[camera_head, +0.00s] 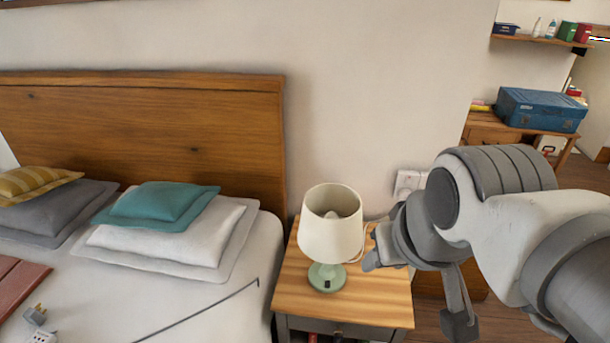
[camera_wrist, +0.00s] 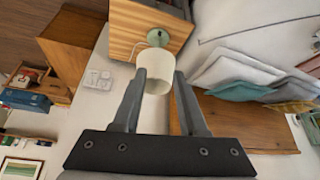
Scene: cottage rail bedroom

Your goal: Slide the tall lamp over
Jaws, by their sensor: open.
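The lamp (camera_head: 331,225) has a cream shade and a round green base (camera_head: 327,277). It stands upright on a wooden nightstand (camera_head: 375,302), near the middle of its top. In the wrist view the lamp's shade (camera_wrist: 156,102) shows upside down between and beyond my open fingers. My gripper (camera_wrist: 160,75) is open and empty. In the head view my gripper (camera_head: 371,262) is just right of the lamp, partly hidden by my own wrist. I cannot tell whether a finger touches the shade.
A bed (camera_head: 150,275) with pillows adjoins the nightstand on the left. A wooden headboard (camera_head: 150,130) and a wall socket (camera_head: 407,183) are behind. A desk with a blue box (camera_head: 541,109) stands at the back right. The nightstand's front top is clear.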

